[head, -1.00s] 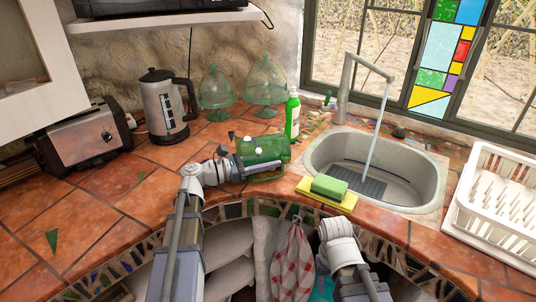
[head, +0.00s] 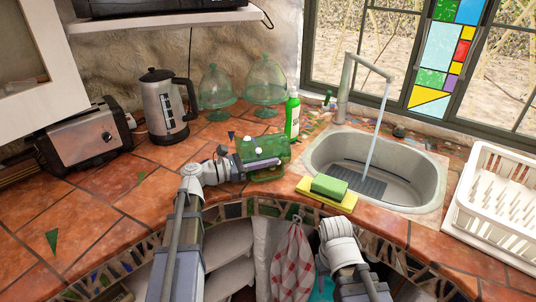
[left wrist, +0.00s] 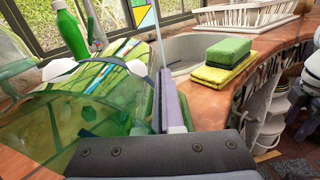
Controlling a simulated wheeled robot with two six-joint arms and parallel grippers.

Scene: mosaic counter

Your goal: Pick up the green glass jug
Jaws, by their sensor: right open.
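The green glass jug (head: 252,147) is near the front edge of the tiled counter, left of the sink. In the left wrist view the see-through jug (left wrist: 60,125) fills the left side and looks tilted. My left gripper (head: 268,163) is at the jug's near side, its pale finger against the glass. In the left wrist view the fingers (left wrist: 165,103) look close together at the jug's edge, shut on it; the far finger is partly hidden by the glass. My right arm shows low in front of the counter, but its fingers are out of sight.
A yellow-green sponge (head: 330,187) lies right of the jug, before the sink (head: 425,180) with running water. A green bottle (head: 292,118), two glass domes (head: 265,80) and a kettle (head: 163,107) stand behind. A white dish rack (head: 500,205) is right. The left front counter is clear.

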